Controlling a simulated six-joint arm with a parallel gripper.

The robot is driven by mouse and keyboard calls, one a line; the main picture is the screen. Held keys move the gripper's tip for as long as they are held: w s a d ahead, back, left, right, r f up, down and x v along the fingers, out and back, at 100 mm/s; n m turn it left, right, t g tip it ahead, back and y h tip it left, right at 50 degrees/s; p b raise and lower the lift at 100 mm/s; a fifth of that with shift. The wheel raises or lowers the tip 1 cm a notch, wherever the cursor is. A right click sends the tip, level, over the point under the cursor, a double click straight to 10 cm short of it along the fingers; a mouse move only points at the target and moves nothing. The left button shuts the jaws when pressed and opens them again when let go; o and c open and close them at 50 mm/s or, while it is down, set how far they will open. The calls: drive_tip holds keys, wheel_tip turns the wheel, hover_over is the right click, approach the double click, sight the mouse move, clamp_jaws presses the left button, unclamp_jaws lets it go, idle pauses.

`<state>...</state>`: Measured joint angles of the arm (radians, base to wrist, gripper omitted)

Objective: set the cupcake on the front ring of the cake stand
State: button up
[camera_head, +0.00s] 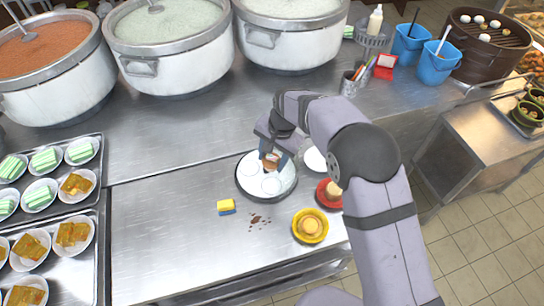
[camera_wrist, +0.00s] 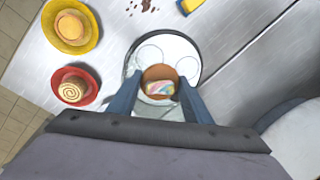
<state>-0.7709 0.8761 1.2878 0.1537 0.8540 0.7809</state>
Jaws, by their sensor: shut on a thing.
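The cake stand (camera_head: 283,188) is a round white disc with a dark rim. It also shows in the wrist view (camera_wrist: 168,42). Two ring outlines show on it: the front ring (camera_head: 270,186) and one at the back left (camera_head: 251,167). The cupcake (camera_wrist: 160,82) has a brown body and a pastel striped top. My gripper (camera_wrist: 160,103) is shut on it, one blue finger on each side. In the head view the cupcake (camera_head: 270,161) is over the back right of the stand, behind the front ring. I cannot tell if it touches the surface.
A yellow saucer (camera_head: 299,231) and a red saucer (camera_head: 320,197) with pastries lie right of the stand. A sponge (camera_head: 226,207) and brown crumbs (camera_head: 255,219) lie front left. Large pots (camera_head: 180,65) stand behind.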

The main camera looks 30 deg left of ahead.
drive_tip(key=b, duration=0.7)
approach(271, 185)
drive_tip(key=shift+a+f, duration=0.2)
drive_tip(key=shift+f, duration=0.65)
drive_tip(key=shift+a+f, duration=0.25)
drive_tip(key=shift+f, duration=0.6)
drive_tip(key=shift+a+f, duration=0.2)
drive_tip(key=shift+f, duration=0.6)
drive_tip(key=shift+f, duration=0.4)
drive_tip(key=o, duration=1.1)
drive_tip(key=shift+c, duration=0.2)
drive_tip(key=shift+o, duration=0.4)
drive_tip(key=shift+d, duration=0.1)
drive_tip(key=shift+c, duration=1.4)
drive_tip(key=shift+r, duration=0.25)
